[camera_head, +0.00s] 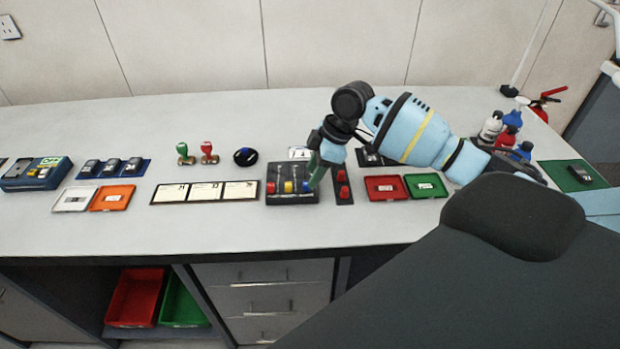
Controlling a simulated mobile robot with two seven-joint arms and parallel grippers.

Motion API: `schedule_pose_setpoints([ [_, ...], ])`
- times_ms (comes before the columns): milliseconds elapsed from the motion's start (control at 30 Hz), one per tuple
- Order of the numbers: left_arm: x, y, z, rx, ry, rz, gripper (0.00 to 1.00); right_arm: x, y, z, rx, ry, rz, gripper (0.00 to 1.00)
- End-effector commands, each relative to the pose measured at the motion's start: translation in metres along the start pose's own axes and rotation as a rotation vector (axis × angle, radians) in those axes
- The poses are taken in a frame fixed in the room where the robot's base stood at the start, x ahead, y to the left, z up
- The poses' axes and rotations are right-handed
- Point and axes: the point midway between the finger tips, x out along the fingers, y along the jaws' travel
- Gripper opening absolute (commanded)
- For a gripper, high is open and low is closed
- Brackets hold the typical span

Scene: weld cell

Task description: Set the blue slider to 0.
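A dark slider box (291,198) sits near the middle of the bench. It carries a red knob (270,187), a yellow knob (288,187) and the blue slider (305,187) at its right side. Its scale marks are too small to read. My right gripper (314,182) reaches down from the upper right, with its fingertips at the blue slider. They seem to touch it or be very close, but I cannot tell which. The finger gap is not clear from this angle. My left gripper is not in view.
A dark panel with red buttons (342,188) stands just right of the slider box. Red (383,195) and green (424,194) trays lie farther right. White cards (206,191) lie to the left. Two stamps (208,153) and bottles (505,130) stand behind. The front bench strip is clear.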

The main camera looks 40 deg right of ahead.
Motion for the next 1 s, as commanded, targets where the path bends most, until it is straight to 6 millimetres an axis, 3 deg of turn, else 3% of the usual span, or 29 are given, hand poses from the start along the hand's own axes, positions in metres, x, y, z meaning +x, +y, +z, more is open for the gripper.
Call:
schedule_pose_setpoints([
  [100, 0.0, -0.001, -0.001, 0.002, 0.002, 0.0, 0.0, -0.019, 0.0, 0.0, -0.001, 0.001, 0.001, 0.4],
  [300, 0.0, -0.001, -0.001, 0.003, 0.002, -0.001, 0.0, -0.037, -0.001, -0.001, -0.001, 0.001, -0.001, 0.4],
  [1000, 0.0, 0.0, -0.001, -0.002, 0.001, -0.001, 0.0, -0.039, -0.001, 0.0, -0.001, 0.0, -0.002, 0.4],
])
